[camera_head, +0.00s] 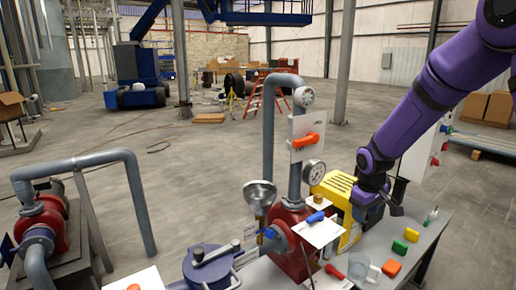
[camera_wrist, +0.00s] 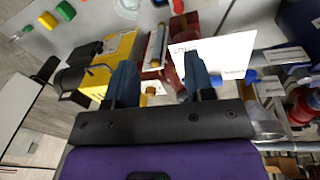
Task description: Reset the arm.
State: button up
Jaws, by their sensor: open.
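My purple arm (camera_head: 430,95) reaches in from the upper right of the head view, bent down toward the bench. My gripper (camera_head: 378,208) is at its end, just right of the yellow-housed motor (camera_head: 340,195) and above the bench top (camera_head: 432,232). In the wrist view my gripper (camera_wrist: 156,72) shows two blue fingers spread apart with nothing held between them. Beyond the fingers lie the yellow housing (camera_wrist: 112,62), the red pump body and a white plate (camera_wrist: 235,50). Whether a finger touches the housing cannot be told.
Green (camera_head: 399,247), yellow (camera_head: 412,234) and orange (camera_head: 391,268) blocks and a clear mug (camera_head: 364,270) are on the bench. A grey pipe (camera_head: 268,130) with a gauge (camera_head: 314,172) and an orange-handled valve (camera_head: 306,141) rises left of my gripper. Open floor lies behind.

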jog(key=s+r+m+t, duration=0.1)
jog(key=s+r, duration=0.5)
jog(key=r, duration=0.5)
jog(key=s+r+m+t, duration=0.1)
jog(key=s+r, duration=0.5)
jog(key=s, duration=0.7)
jog(key=s+r+m+t, duration=0.1)
jog(key=s+r+m, duration=0.2)
jog(key=s, duration=1)
notch_tip(320, 180, up, 3)
jog(key=shift+a+r+t+y, duration=0.2)
jog(key=shift+a+t+y, duration=0.2)
jog(key=shift+a, duration=0.05)
